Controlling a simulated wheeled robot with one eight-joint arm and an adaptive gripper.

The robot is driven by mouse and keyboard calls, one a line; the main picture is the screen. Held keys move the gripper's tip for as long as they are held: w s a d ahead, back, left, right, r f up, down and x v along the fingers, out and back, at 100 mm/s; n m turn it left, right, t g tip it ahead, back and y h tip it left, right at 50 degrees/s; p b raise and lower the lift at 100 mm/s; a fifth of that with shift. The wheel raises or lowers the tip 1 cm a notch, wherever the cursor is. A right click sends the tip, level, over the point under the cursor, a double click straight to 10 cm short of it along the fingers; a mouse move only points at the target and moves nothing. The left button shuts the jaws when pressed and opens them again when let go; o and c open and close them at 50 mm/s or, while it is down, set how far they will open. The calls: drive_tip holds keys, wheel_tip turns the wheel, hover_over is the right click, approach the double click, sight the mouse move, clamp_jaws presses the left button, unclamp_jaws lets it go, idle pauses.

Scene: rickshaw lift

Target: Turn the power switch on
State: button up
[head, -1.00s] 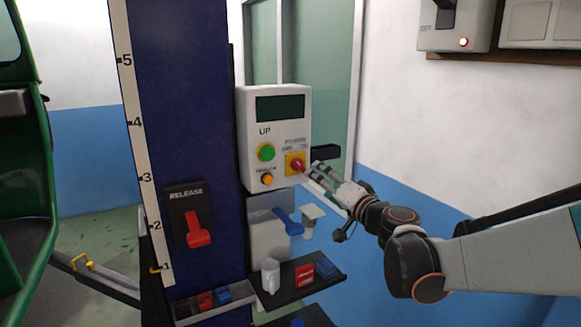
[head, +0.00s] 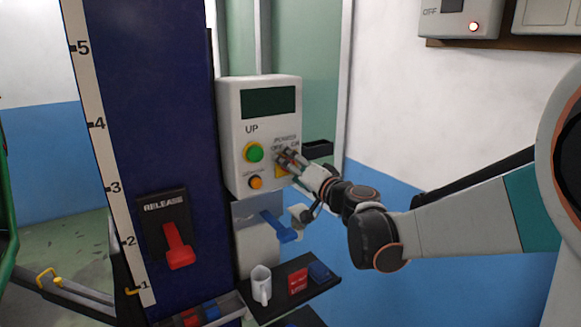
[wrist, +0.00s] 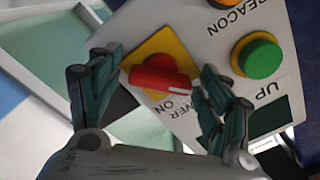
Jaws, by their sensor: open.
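The power switch is a red knob (wrist: 160,78) on a yellow square plate (wrist: 165,48), on the white control box (head: 230,125). In the wrist view the knob lies between my two open fingers, its white-marked end toward the right finger. I cannot tell whether the fingers touch it. My gripper (wrist: 157,72) is open; in the head view my gripper (head: 288,157) is at the box and hides most of the switch. The ON label shows beside the knob in the wrist view; the OFF label is hidden there.
A green UP button (head: 254,152) and an orange beacon button (head: 255,183) sit left of the switch. A red release lever (head: 179,248) is on the blue column (head: 140,100).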

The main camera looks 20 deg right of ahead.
drive_tip(key=c, duration=1.1)
drive_tip(key=shift+m, duration=0.3)
drive_tip(key=m, duration=0.3)
drive_tip(key=shift+m+p, duration=0.4)
drive_tip(key=m, duration=0.3)
drive_tip(key=shift+m, duration=0.3)
drive_tip(key=m, duration=0.4)
drive_tip(key=shift+f+p, duration=0.15)
drive_tip(key=shift+p, duration=0.2)
drive_tip(key=shift+m, duration=2)
drive_tip(key=shift+s, duration=0.1)
